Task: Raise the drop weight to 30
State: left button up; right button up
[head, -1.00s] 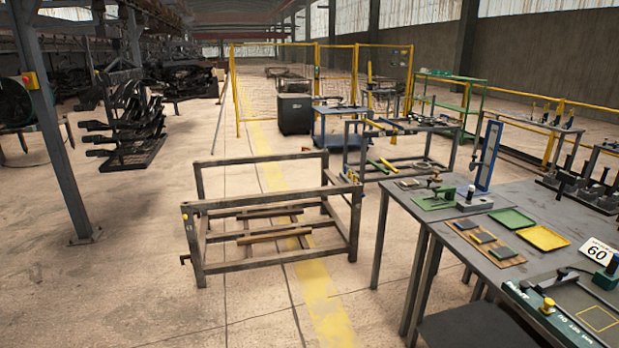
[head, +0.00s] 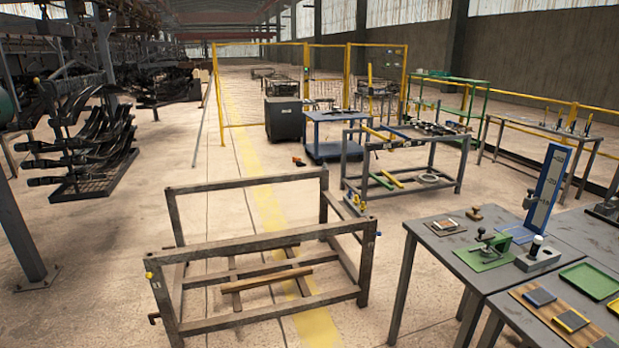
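A blue upright board (head: 549,190) with white height marks stands at the back of the grey table on the right. Its marks are too small to read for certain. A small dark piece (head: 529,199) sits low at its left edge; I cannot tell whether it is the drop weight. A blue-edged flat plate (head: 516,233) lies at the board's foot. Neither of my grippers is in view.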

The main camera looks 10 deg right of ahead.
aim_at(527, 201)
jog(key=i, duration=1.65)
jog(key=i+z, duration=0.25)
jog(key=z, duration=0.15)
jog(key=i+j+z, duration=0.1)
jog(key=z, duration=0.25)
jog(key=i+j+z, duration=0.2)
jog(key=z, duration=0.2)
jog(key=i+z, duration=0.1)
jog(key=z, duration=1.7)
